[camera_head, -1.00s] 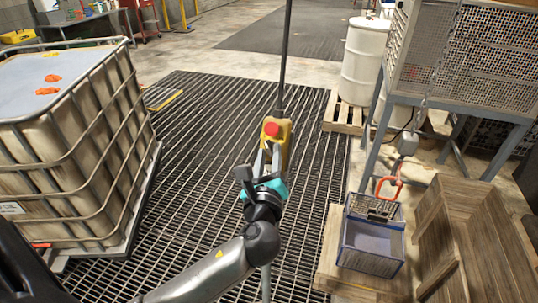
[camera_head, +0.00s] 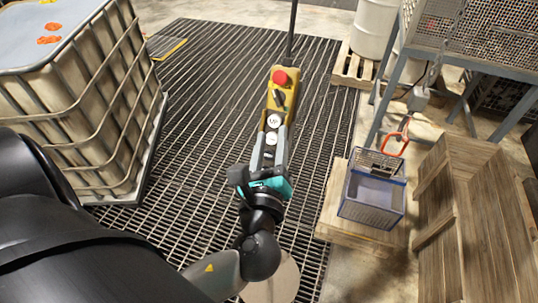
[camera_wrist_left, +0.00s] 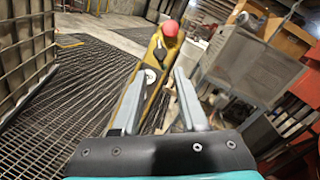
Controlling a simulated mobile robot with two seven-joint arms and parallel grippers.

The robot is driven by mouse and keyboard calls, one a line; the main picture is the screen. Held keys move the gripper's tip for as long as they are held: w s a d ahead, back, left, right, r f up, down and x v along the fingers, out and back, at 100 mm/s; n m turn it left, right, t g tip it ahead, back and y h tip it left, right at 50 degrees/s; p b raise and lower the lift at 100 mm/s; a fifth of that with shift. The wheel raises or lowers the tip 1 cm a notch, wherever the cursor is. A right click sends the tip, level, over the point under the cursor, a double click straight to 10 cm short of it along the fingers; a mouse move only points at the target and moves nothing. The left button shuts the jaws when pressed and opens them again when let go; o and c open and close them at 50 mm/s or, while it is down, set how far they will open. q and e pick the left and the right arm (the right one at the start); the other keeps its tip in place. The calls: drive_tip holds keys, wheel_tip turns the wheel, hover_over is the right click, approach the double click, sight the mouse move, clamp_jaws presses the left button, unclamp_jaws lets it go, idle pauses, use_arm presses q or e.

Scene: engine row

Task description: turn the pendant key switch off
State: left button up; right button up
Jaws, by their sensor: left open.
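The yellow pendant (camera_head: 276,108) hangs from a dark pole in the middle of the head view. It has a red mushroom button (camera_head: 280,76) on top, a black key switch (camera_head: 279,98) below that, and white round buttons lower down. My left gripper (camera_head: 270,142) is open, its two fingers pointing up along the pendant's lower part. In the left wrist view the pendant (camera_wrist_left: 150,84) shows between and beyond the open fingers, tilted, with the red button (camera_wrist_left: 170,28) and the black switch (camera_wrist_left: 160,53) ahead of the fingertips. Whether the fingers touch the pendant cannot be told. My right gripper is not in view.
A caged white tank (camera_head: 85,95) stands at the left. A blue-grey basket (camera_head: 372,192) sits on a wooden pallet at the right, beside a wooden crate (camera_head: 465,215). A metal stand (camera_head: 400,75) and white drum (camera_head: 373,28) are behind. Open floor grating (camera_head: 215,85) surrounds the pendant.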

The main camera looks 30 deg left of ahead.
use_arm(q)
drive_tip(key=shift+v, duration=2.3)
drive_tip(key=s+d+f+n+g+h+b, duration=0.1)
drive_tip(key=f+n+g+h+b, duration=0.2)
drive_tip(key=f, duration=1.2)
drive_tip(key=s+f+n+g+h+b, duration=0.15)
drive_tip(key=f+b, duration=0.35)
drive_tip(key=f, duration=1)
drive_tip(key=s+d+f+n+g+h+b, duration=0.1)
drive_tip(key=s+f+g+b, duration=0.2)
drive_tip(key=f, duration=1.2)
drive_tip(key=s+f+n+g+h+b, duration=0.1)
drive_tip(key=s+f+n+g+b, duration=0.2)
drive_tip(key=s+f+n+b, duration=0.3)
drive_tip(key=s+a+f+n+g+h+b, duration=0.1)
drive_tip(key=s+f+n+g+b, duration=0.3)
drive_tip(key=s+f+n, duration=0.7)
drive_tip(key=s+f+b, duration=0.2)
drive_tip(key=s+f, duration=0.3)
drive_tip(key=f, duration=0.8)
drive_tip(key=shift+h, duration=0.35)
